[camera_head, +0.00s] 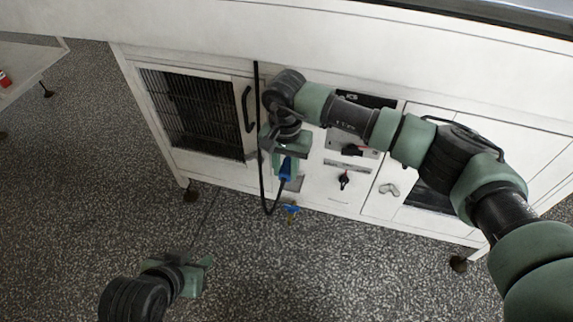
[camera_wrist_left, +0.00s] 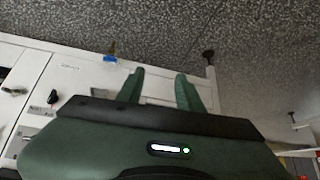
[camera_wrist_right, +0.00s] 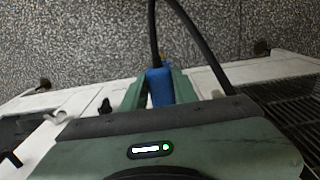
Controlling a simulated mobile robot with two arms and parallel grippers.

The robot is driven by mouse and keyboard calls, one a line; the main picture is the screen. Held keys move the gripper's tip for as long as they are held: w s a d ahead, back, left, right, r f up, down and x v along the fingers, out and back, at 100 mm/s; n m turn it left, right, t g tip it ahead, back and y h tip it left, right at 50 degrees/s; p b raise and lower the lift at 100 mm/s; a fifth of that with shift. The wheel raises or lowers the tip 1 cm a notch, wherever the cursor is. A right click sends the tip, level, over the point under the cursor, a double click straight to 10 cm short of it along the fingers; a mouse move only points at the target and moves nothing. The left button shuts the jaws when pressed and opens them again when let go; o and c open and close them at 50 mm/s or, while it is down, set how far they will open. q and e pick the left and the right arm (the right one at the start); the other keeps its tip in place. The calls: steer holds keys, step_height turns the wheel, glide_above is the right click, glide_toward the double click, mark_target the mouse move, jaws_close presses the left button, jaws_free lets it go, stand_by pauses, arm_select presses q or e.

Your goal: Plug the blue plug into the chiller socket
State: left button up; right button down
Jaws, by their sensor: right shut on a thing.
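The blue plug (camera_head: 287,168) is held between the fingers of my right gripper (camera_head: 286,152), in front of the white machine's lower panel. In the right wrist view the plug (camera_wrist_right: 160,86) sits between the green fingers, with its black cable running from it. My right gripper is shut on it. My left gripper (camera_head: 203,277) is low over the floor at the left; in the left wrist view its fingers (camera_wrist_left: 160,88) are apart and empty. A grey plate (camera_head: 297,183) shows beside the plug; I cannot tell whether it is the chiller socket.
The black cable (camera_head: 263,170) hangs in a loop. A blue-and-yellow valve (camera_head: 291,209) is below the panel. Speckled floor (camera_head: 100,190) is clear.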

arm_select(q)
steer(key=shift+s+a+f+g, duration=0.2)
steer(key=shift+s+g, duration=0.05)
steer(key=shift+s, duration=0.2)
steer(key=shift+s+a+f+g, duration=0.2)
steer(key=shift+s+g, duration=0.05)
steer(key=shift+s, duration=0.2)
arm_select(e)
steer(key=shift+s+a, duration=0.15)
steer(key=shift+s, duration=0.3)
arm_select(q)
steer(key=shift+w+d+r, duration=0.15)
steer(key=shift+w+d, duration=0.05)
steer(key=shift+w, duration=0.1)
steer(key=shift+w+d+r+t, duration=0.2)
steer(key=shift+w+r+t, duration=0.1)
steer(key=shift+w+t, duration=0.4)
steer(key=shift+w, duration=0.25)
steer(key=shift+r, duration=0.1)
steer(key=shift+w+d+r+t+b, duration=0.2)
steer(key=shift+w+r+t, duration=0.1)
steer(key=shift+w, duration=0.25)
steer(key=shift+w+d+r+t+b, duration=0.2)
steer(key=shift+w+r, duration=0.1)
steer(key=shift+w, duration=0.2)
stand_by(0.3)
steer(key=shift+w+h, duration=0.1)
steer(key=shift+h, duration=0.2)
